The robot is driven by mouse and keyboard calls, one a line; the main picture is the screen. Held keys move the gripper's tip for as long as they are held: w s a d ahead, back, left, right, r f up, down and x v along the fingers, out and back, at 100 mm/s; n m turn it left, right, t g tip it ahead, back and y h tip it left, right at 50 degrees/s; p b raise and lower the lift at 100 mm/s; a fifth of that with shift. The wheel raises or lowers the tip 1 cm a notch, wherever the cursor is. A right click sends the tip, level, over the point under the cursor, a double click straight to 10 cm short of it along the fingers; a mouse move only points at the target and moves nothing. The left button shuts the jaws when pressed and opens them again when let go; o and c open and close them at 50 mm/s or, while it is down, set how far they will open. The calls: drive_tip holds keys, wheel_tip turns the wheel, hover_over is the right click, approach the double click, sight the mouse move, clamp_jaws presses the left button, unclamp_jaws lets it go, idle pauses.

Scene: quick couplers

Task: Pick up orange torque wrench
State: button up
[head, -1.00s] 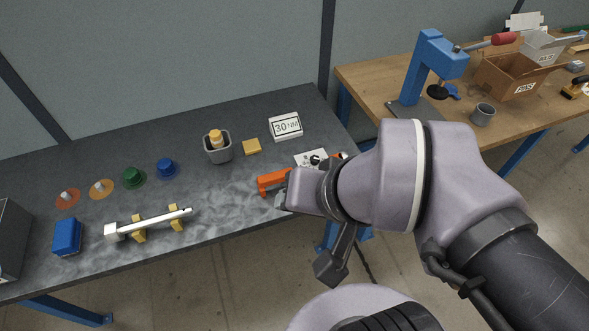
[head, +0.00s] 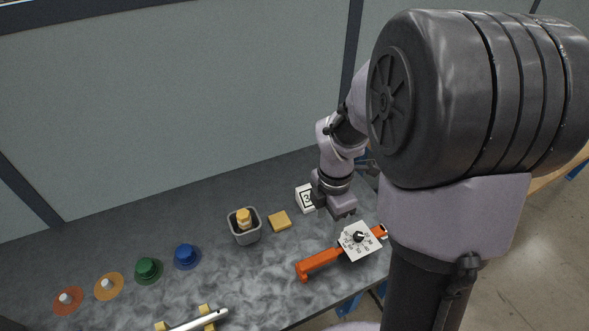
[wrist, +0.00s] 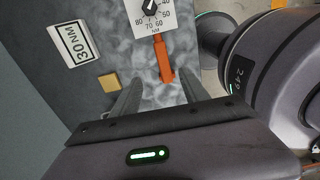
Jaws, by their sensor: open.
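The orange torque wrench (head: 320,261) lies on the dark bench top near its front right edge, with a white dial plate (head: 361,243) over its middle. In the wrist view its orange handle (wrist: 163,58) shows just beyond the fingertips, and the dial is cut off at the top edge. My gripper (head: 342,213) is behind the wrench in the head view, beside the white "30 NM" block. In the wrist view my gripper (wrist: 160,80) has its two fingers apart, with nothing between them gripped.
The white "30 NM" block (wrist: 77,43) and a yellow block (head: 279,221) lie close by. A grey cup (head: 245,235) holds a yellow-topped item. Blue (head: 187,256), green (head: 148,270) and orange pieces stand left. A silver wrench (head: 200,322) rests on yellow supports.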

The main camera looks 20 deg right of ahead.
sight(324, 255)
drive_tip(key=f+b, duration=0.2)
drive_tip(key=f, duration=0.2)
drive_tip(key=f+b, duration=0.2)
drive_tip(key=f, duration=0.2)
drive_tip(key=s+f+b, duration=0.1)
drive_tip(key=f+b, duration=0.1)
drive_tip(key=f, duration=0.2)
drive_tip(key=shift+d, duration=0.2)
drive_tip(key=f+b, duration=0.1)
drive_tip(key=f, duration=0.1)
drive_tip(key=f+b, duration=0.1)
drive_tip(key=f, duration=0.1)
drive_tip(key=f+b, duration=0.1)
drive_tip(key=shift+w+a+f+b, duration=0.25)
drive_tip(key=shift+f+b, duration=0.1)
drive_tip(key=shift+f, duration=0.05)
drive_tip(key=shift+r, duration=0.2)
clamp_jaws()
